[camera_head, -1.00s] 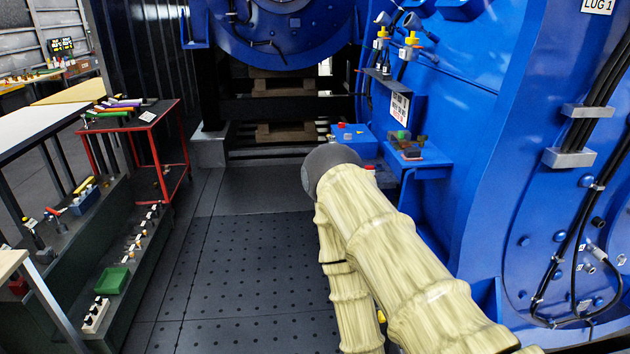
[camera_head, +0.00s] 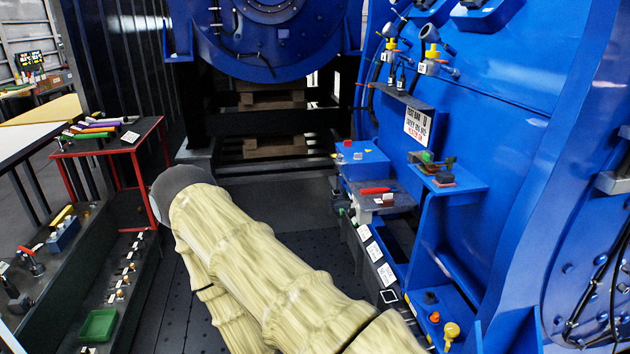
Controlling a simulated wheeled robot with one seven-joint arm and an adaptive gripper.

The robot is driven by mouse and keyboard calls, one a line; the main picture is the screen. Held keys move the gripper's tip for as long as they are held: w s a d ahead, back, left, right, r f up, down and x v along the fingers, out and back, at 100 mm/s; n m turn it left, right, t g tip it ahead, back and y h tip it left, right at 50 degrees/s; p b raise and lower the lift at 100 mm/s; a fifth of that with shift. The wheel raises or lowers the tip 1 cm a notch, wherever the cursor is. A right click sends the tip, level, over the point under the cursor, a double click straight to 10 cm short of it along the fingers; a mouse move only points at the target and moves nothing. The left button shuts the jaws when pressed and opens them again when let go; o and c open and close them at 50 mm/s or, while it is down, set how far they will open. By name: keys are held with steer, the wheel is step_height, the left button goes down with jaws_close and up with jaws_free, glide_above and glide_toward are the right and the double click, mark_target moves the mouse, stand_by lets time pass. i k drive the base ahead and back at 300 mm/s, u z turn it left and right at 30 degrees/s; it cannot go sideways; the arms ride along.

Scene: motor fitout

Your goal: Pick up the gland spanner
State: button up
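I cannot pick out the gland spanner with certainty. A red-handled item (camera_head: 374,190) lies on a small grey shelf on the right, against the blue machine. Several tools with coloured handles (camera_head: 92,130) lie on the red-framed cart (camera_head: 145,130) at the left, too small to identify. My arm, in a pale ribbed cover, crosses the lower middle of the view and ends in a dark grey rounded joint. My gripper is not in view.
A blue bracket shelf (camera_head: 470,187) with small parts juts from the machine. Below the grey shelf, a row of labelled slots (camera_head: 375,252) runs forward. A green tray (camera_head: 98,325) sits on the low left rack. Dark floor (camera_head: 310,240) is open between the two sides.

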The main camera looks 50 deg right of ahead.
mark_target(383, 190)
steer(key=i, duration=1.6)
steer(key=z, duration=1.4)
steer(key=i, duration=0.8)
steer(key=z, duration=0.9)
